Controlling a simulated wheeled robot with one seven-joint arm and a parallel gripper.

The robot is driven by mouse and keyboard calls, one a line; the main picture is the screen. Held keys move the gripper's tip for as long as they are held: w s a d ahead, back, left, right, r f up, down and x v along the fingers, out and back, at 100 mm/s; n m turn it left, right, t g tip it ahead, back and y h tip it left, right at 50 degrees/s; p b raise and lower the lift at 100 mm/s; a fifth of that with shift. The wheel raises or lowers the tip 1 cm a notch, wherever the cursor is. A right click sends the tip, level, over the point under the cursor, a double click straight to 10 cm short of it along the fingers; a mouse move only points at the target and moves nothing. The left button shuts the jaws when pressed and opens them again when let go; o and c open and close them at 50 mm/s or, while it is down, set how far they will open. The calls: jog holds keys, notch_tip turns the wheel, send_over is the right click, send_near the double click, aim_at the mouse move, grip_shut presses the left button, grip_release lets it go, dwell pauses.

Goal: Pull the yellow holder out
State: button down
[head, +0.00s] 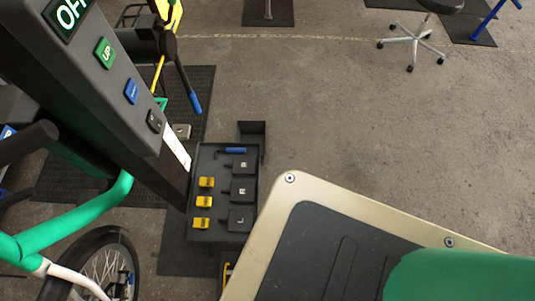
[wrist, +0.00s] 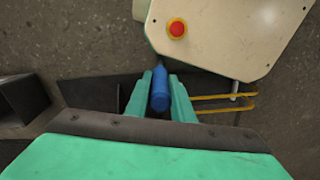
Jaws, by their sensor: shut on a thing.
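In the wrist view my gripper (wrist: 160,78) has its two green fingers on either side of a blue handle (wrist: 159,92), shut on it. A yellow bent bar (wrist: 225,97), which may be the yellow holder, runs to the right just beside the right finger. How it joins the blue handle is hidden. In the head view a small yellow piece (head: 227,272) shows at the edge of my base; most of it is covered. My gripper cannot be made out in the head view.
A dark tray (head: 190,225) holds yellow clips (head: 203,202), black lettered blocks (head: 241,191) and a blue tool (head: 232,150). A black post with buttons (head: 105,52) and a green bike frame (head: 75,222) stand left. Open floor (head: 330,110) lies beyond my base.

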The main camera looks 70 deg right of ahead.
jog(key=c, duration=1.6)
grip_release()
jog(key=shift+c, duration=0.2)
jog(key=shift+o, duration=0.5)
jog(key=shift+w+a, duration=0.1)
jog(key=shift+w, duration=0.1)
notch_tip(320, 180, up, 11)
jog(key=shift+f, duration=0.1)
